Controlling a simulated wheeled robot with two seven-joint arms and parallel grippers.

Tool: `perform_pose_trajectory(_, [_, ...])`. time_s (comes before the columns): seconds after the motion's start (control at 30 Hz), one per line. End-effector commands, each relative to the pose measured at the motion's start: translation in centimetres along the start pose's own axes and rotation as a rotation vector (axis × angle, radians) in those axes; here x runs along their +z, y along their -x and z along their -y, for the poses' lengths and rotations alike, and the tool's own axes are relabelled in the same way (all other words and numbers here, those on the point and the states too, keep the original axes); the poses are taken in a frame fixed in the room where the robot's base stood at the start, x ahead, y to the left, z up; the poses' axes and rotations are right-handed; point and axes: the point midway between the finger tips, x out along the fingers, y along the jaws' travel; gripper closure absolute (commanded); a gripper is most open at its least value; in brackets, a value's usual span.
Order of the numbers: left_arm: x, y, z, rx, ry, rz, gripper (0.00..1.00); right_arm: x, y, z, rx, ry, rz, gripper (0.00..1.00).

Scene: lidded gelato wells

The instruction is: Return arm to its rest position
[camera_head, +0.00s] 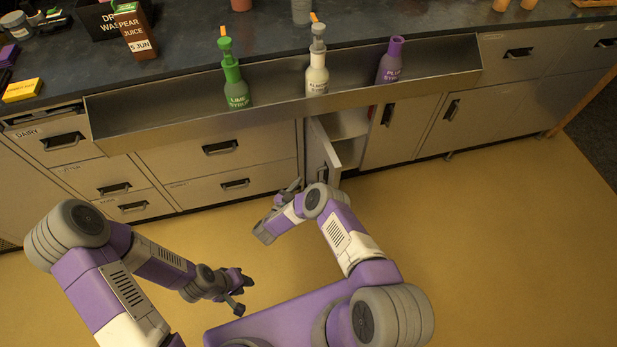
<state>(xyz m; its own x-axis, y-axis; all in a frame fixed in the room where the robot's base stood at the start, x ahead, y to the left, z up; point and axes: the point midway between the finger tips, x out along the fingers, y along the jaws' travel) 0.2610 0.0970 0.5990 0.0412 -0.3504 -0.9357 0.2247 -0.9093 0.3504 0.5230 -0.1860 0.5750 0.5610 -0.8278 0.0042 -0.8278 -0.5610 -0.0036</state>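My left arm comes in from the left, purple and grey. Its gripper (241,295) hangs over the yellow floor, its two dark fingers apart with nothing seen between them. My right arm reaches from the lower right up to its elbow, then bends left. Its gripper (288,188) is near the base cabinets, left of a partly open cabinet door (324,155). My own wrist hides much of it, so I cannot tell whether its fingers are open or shut. No held object shows at either gripper.
A steel trough (150,129) along the counter front holds a green lime bottle (236,85), a white bottle (317,78) and a purple plum bottle (390,65). The counter (420,22) also bears a pear juice carton (135,32) and a yellow box (22,90). The floor (500,235) is clear at the right.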

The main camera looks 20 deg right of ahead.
Motion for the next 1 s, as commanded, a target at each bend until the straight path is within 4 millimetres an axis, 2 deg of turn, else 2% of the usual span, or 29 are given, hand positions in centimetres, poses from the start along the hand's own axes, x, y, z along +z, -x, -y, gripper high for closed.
perform_pose_trajectory(0.13, [0.0,0.3,-0.1,0.000,0.000,0.000,0.69,-0.1,0.6,0.0,0.001,-0.001,-0.001,0.60])
perform_pose_trajectory(0.67, [0.0,0.3,-0.1,0.000,0.000,0.000,0.69,0.0,0.5,0.1,-0.009,-0.004,0.005,0.60])
perform_pose_trajectory(0.77, [0.0,0.5,-0.2,0.000,0.000,0.000,0.69,-0.2,0.2,1.2,-0.080,-0.023,0.050,0.60])
perform_pose_trajectory(0.87, [0.0,0.9,-0.3,0.000,0.000,0.000,0.69,-0.5,0.2,3.2,-0.229,-0.055,0.161,0.60])
perform_pose_trajectory(1.0, [0.1,1.6,-0.6,0.000,0.000,0.000,0.69,-0.6,2.0,5.4,-0.496,-0.071,0.410,0.60])
